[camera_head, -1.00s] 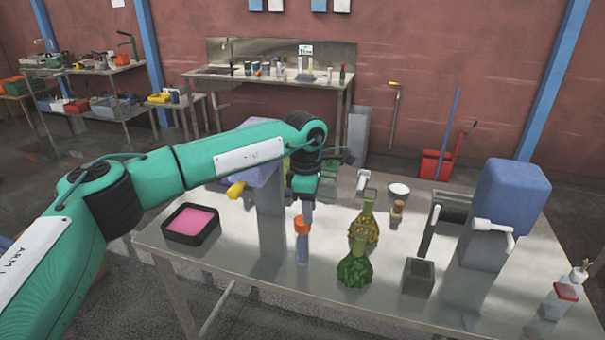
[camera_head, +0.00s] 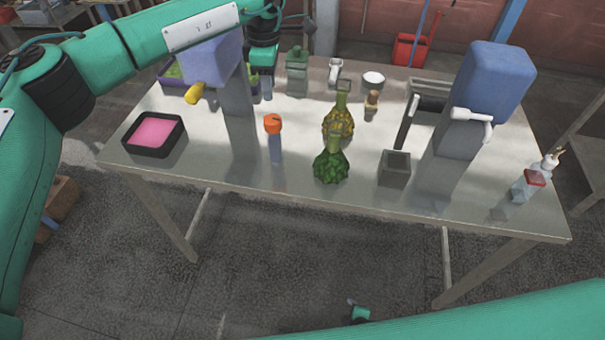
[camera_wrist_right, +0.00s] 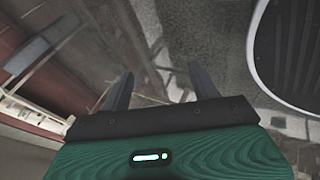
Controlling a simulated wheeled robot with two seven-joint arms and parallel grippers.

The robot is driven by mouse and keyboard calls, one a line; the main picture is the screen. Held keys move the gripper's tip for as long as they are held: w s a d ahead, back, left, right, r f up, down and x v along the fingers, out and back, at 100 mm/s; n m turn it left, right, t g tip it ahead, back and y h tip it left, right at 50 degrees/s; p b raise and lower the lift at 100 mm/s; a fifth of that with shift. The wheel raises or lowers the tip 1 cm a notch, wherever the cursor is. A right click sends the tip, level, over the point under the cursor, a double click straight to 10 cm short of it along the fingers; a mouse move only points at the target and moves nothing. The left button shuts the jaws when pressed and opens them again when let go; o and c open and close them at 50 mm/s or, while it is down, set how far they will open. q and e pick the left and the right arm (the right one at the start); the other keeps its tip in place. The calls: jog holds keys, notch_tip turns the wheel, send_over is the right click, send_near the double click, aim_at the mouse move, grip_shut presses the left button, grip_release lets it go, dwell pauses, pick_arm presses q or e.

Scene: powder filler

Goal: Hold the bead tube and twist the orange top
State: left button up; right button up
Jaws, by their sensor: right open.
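The bead tube (camera_head: 277,152) stands upright on the metal table in the head view, a slim grey-blue tube with an orange top (camera_head: 272,124). No gripper touches it. My left gripper (camera_head: 262,88) is behind and slightly left of the tube, partly hidden by the blue-topped machine; its jaw state is unclear. My right gripper (camera_wrist_right: 158,82) shows in the right wrist view with its two dark fingers apart and nothing between them, over the floor.
A blue-topped machine with a yellow nozzle (camera_head: 195,93) stands left of the tube, near a black tray of pink material (camera_head: 155,135). Yellow and green textured flasks (camera_head: 331,167) and a grey open box (camera_head: 394,168) are to the right. A larger blue-topped machine (camera_head: 494,82) stands further right.

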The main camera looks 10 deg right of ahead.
aim_at(279, 148)
jog(key=w+a+r+n+t+y, duration=0.2)
jog(key=w+a+r+n, duration=0.4)
jog(key=r, duration=0.4)
jog(key=w+a+r+n+t+y, duration=0.25)
jog(key=w+a+r+n, duration=0.3)
jog(key=r, duration=0.55)
jog(key=w+a+r+n+t+y, duration=0.25)
jog(key=w+a+r+n, duration=0.3)
jog(key=r, duration=0.45)
notch_tip(279, 148, up, 10)
jog(key=w+a+n+t, duration=0.1)
jog(key=w+n+t, duration=0.1)
jog(key=n, duration=0.3)
jog(key=w+d+r+n, duration=0.5)
jog(key=shift+w+r, duration=0.15)
jog(key=shift+r, duration=0.1)
jog(key=shift+w+d+f, duration=0.1)
jog(key=shift+w+d, duration=0.05)
jog(key=shift+w, duration=0.15)
jog(key=x, duration=1.3)
jog(key=shift+w, duration=0.25)
jog(key=shift+c, duration=0.4)
